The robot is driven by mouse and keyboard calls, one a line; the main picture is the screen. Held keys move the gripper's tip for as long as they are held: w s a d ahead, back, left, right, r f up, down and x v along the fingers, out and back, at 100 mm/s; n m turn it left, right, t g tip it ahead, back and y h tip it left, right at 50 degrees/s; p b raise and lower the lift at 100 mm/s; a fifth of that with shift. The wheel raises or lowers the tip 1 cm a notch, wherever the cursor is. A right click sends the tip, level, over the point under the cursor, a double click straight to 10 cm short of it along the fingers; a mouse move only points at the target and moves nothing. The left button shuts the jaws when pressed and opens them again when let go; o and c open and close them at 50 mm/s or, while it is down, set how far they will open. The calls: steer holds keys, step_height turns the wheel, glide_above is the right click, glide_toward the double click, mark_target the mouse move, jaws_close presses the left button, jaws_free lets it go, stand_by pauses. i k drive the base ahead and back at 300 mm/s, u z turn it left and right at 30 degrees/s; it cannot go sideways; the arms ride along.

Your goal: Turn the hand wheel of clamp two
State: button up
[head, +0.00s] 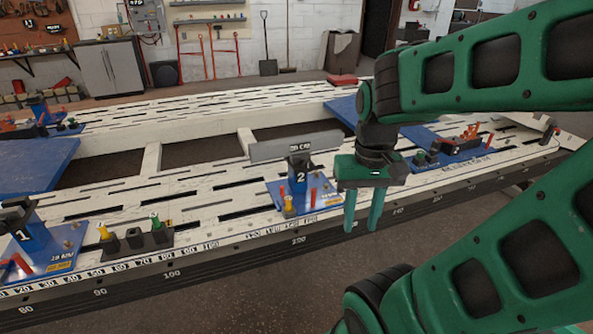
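Clamp two (300,178) is a blue post marked "2" on a blue base plate (322,206), near the front edge of the frame bench. A long grey plate (270,151) sits at its top. Small red and yellow upright parts stand around its foot. I cannot make out which part is its hand wheel. My gripper (361,226) points down, just to the right of clamp two and apart from the post. Its two green fingers are spread with nothing between them. Part of the base's right side is close to or behind the fingers.
The white slotted bench (215,213) has a ruler along its front edge. Clamp one (30,236) stands at the left. A dark block (136,239) with yellow and green pegs lies between the clamps. Another blue plate with parts (440,150) is at right. Floor in front is clear.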

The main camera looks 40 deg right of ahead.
mark_target(306, 166)
steer(key=i, duration=0.9)
steer(key=z, duration=0.1)
